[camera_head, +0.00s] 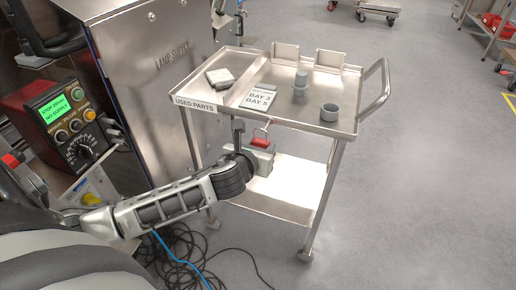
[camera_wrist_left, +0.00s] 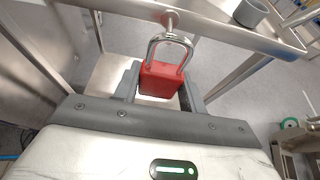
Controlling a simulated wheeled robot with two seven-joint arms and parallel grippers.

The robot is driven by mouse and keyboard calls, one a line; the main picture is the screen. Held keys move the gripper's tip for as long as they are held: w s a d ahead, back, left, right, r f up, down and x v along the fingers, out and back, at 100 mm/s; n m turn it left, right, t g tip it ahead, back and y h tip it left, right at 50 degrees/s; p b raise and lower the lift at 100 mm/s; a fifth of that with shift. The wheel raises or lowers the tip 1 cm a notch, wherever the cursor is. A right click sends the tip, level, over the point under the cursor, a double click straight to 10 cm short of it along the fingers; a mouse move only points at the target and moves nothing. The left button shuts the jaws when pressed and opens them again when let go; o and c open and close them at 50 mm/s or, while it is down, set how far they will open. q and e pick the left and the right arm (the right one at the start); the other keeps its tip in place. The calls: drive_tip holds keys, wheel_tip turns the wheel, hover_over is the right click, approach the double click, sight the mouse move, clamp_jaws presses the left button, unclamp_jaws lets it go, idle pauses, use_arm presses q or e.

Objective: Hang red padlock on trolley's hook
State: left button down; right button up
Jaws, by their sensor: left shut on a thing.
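The red padlock (camera_head: 261,142) has a silver shackle pointing up; its body also shows in the left wrist view (camera_wrist_left: 160,80). My left gripper (camera_head: 263,147) is shut on the padlock's body, just below the front edge of the trolley (camera_head: 300,125). In the left wrist view a short metal hook (camera_wrist_left: 171,20) sticks out from the trolley's edge, and the top of the shackle is right at it. I cannot tell whether the shackle is around the hook or only in front of it. My right gripper is not in view.
A steel cabinet (camera_head: 155,85) and a control box (camera_head: 68,122) stand left. Cables lie on the floor below my arm.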

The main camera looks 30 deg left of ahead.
sight(264, 142)
use_arm(q)
drive_tip(key=shift+w+a+p, duration=0.15)
drive_tip(key=shift+w+a, duration=0.1)
drive_tip(key=shift+w, duration=0.75)
drive_tip(key=shift+w+a+p, duration=0.15)
drive_tip(key=shift+w+a, duration=0.05)
drive_tip(key=shift+w, duration=0.8)
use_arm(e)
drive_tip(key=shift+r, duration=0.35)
use_arm(q)
drive_tip(key=shift+f+b, duration=0.4)
drive_tip(key=shift+f, duration=0.4)
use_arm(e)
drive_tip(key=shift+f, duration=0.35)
use_arm(q)
drive_tip(key=c, duration=0.7)
unclamp_jaws()
drive_tip(key=shift+p+v, duration=0.3)
drive_tip(key=shift+v, duration=0.6)
drive_tip(key=p+v, duration=0.1)
drive_tip(key=v, duration=1.3)
drive_tip(key=shift+s+p, duration=0.15)
drive_tip(key=shift+p, duration=0.2)
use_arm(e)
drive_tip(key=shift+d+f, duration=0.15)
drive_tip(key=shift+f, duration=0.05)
